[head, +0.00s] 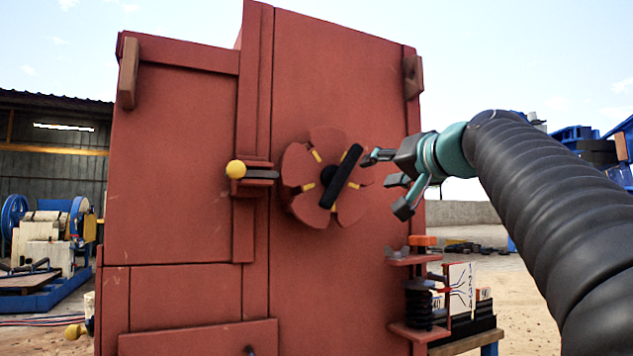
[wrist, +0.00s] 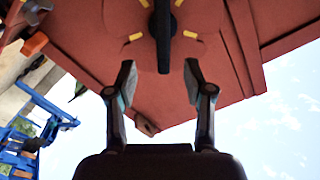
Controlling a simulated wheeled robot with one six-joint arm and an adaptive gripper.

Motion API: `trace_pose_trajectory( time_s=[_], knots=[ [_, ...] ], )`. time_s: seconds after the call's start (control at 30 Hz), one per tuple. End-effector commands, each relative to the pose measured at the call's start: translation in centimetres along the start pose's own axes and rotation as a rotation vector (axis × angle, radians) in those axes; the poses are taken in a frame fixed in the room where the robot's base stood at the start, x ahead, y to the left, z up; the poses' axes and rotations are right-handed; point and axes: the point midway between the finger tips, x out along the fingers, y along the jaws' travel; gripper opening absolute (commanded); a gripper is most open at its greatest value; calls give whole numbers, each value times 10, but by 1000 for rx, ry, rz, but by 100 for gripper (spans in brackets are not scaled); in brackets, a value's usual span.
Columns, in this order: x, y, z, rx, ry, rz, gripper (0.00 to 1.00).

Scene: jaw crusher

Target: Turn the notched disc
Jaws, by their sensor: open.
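The notched disc (head: 310,178) is red with yellow marks and notches round its rim. It is mounted on the front of the red crusher housing. A black bar handle (head: 342,178) crosses its middle, tilted with its upper end to the right. My gripper (head: 385,183) is open and empty, just right of the disc. In the wrist view the black bar (wrist: 164,40) points down between the two spread fingers of my gripper (wrist: 160,82), ahead of the tips. No contact shows. The disc's top part is cut off in the wrist view.
A yellow-knobbed lever (head: 236,170) sticks out left of the disc. A red bracket with a black spring (head: 420,300) and a numbered scale (head: 462,288) stand at lower right. Brown blocks (head: 128,73) sit at the housing's upper corners. Open sandy ground lies to the right.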

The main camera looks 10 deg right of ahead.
Motion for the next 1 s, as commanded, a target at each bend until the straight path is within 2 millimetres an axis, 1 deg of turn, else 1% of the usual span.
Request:
trace_pose_trajectory(
  time_s=[0.03, 0.13, 0.27, 0.7, 0.9, 1.0],
  knots=[
    [1, -1, -4, 0, 9, -7, 52],
    [5, -3, -8, 0, 14, -14, 52],
    [21, -3, -9, -1, 13, -14, 52],
    [101, -5, -10, -1, 13, -13, 52],
    [127, -5, -10, -1, 13, -12, 52],
    [134, -5, -10, -1, 14, -12, 52]
  ],
)
